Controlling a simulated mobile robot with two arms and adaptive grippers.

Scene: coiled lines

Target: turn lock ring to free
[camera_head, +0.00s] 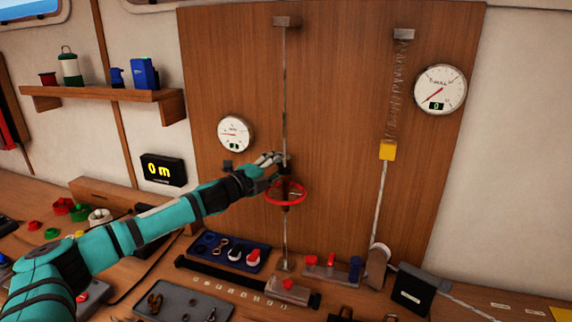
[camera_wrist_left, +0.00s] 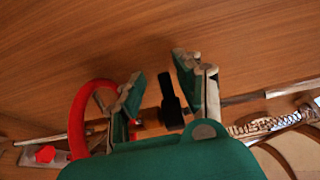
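A red ring (camera_head: 300,198), wheel-like, sits around a thin vertical rod (camera_head: 284,90) in front of a wooden panel. It also shows in the left wrist view as a red ring (camera_wrist_left: 78,112) at the left. A small black piece (camera_wrist_left: 170,90) with a dark shaft sits on the rod; I cannot tell which part is the lock ring. My left gripper (camera_head: 278,163) is at the rod just above the red ring. In the wrist view its fingers (camera_wrist_left: 165,95) stand apart on both sides of the black piece, with gaps visible. My right gripper is in no view.
Two round gauges (camera_head: 235,133) and (camera_head: 440,90) hang on the panel (camera_head: 345,110). A yellow block (camera_head: 387,150) hangs from a coiled spring (camera_head: 397,80) at right. The bench below holds a blue tray (camera_head: 230,252), a grey tray (camera_head: 180,302) and red-topped parts (camera_head: 311,262).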

